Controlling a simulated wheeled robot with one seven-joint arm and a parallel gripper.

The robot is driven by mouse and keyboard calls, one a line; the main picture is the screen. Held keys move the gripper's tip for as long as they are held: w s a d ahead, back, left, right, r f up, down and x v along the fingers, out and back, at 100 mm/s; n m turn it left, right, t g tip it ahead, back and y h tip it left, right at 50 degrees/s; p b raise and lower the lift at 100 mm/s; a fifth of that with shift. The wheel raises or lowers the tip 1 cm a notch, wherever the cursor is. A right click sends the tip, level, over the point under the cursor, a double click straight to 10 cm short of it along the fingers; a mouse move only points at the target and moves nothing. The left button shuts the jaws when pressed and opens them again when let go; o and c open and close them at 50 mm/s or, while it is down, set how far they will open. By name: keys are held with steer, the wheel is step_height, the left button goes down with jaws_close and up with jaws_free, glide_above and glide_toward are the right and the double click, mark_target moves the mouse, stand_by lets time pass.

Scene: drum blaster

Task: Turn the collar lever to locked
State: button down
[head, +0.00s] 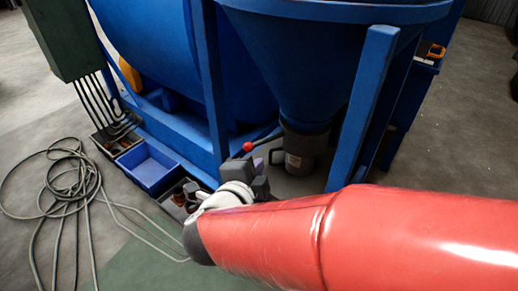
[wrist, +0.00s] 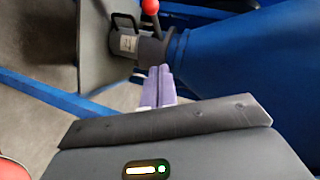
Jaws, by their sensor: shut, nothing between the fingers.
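The collar lever (head: 262,140) is a dark rod with a red ball knob (head: 248,146), at the foot of the blue hopper cone (head: 305,60). In the wrist view the knob (wrist: 150,6) is at the top edge, and the rod (wrist: 156,25) runs down to the dark collar (wrist: 153,50). My gripper (head: 258,164) is just below and right of the knob in the head view. Its purple fingers (wrist: 160,70) are shut and empty, tips pointing at the collar. Whether they touch it cannot be told. Any lock marking is not readable.
A grey labelled canister (wrist: 128,43) with a handle hangs below the collar. A blue post (head: 365,95) stands right of the hopper, another (head: 208,80) left. A blue bin (head: 150,166) and coiled cable (head: 70,190) lie on the floor at left.

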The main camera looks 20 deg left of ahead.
steer(key=b, duration=0.1)
glide_toward(265, 141)
steer(key=w+d, duration=0.3)
steer(key=shift+w+a+f, duration=0.5)
steer(key=shift+w+a, duration=0.1)
steer(key=shift+w, duration=0.1)
steer(key=shift+w+a+f, duration=0.5)
steer(key=shift+w+a, duration=0.15)
steer(key=shift+a, duration=0.1)
steer(key=w+a+m+h+p, duration=0.3)
steer(key=w+a, duration=0.2)
steer(key=w, duration=0.1)
steer(key=shift+w+a+g+h+p, duration=0.35)
steer(key=shift+w+g+h, duration=0.05)
steer(key=shift+r, duration=0.1)
